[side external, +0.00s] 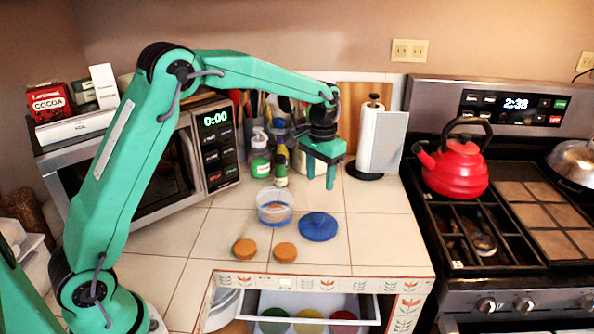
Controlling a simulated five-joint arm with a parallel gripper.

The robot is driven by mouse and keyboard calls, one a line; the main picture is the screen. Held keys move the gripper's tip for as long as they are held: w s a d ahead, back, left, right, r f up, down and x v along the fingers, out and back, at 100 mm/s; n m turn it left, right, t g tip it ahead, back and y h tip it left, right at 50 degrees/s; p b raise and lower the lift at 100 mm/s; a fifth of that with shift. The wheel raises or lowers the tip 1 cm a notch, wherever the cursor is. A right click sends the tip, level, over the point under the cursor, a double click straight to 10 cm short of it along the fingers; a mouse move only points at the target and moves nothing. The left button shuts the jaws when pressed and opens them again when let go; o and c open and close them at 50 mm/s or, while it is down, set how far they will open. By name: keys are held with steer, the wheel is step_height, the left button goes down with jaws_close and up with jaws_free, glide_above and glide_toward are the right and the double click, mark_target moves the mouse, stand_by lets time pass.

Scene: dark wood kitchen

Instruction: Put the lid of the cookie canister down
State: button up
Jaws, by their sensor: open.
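The blue round lid (318,227) lies flat on the tiled counter, with a small knob on top. The cookie canister (274,207), clear with a blue band, stands open just to the left of the lid. Two round brown cookies lie in front of it: one cookie (245,249) on the left and another cookie (285,252) on the right. My gripper (320,184) points down above and behind the lid, apart from it. Its green fingers are open with nothing between them.
A paper towel holder (382,140) stands behind and right of my gripper. Bottles (260,155) stand at the back left by the microwave (190,155). A red kettle (455,168) sits on the stove. A drawer (300,305) is open below the counter. The counter right of the lid is clear.

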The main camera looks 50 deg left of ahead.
steer(key=s+r+t, duration=0.3)
steer(key=s+r, duration=0.9)
steer(key=s, duration=0.3)
steer(key=s+f+t, duration=0.1)
steer(key=s+t, duration=0.1)
steer(key=s, duration=1.3)
steer(key=shift+s+d+f+t, duration=0.3)
steer(key=shift+d+f, duration=0.05)
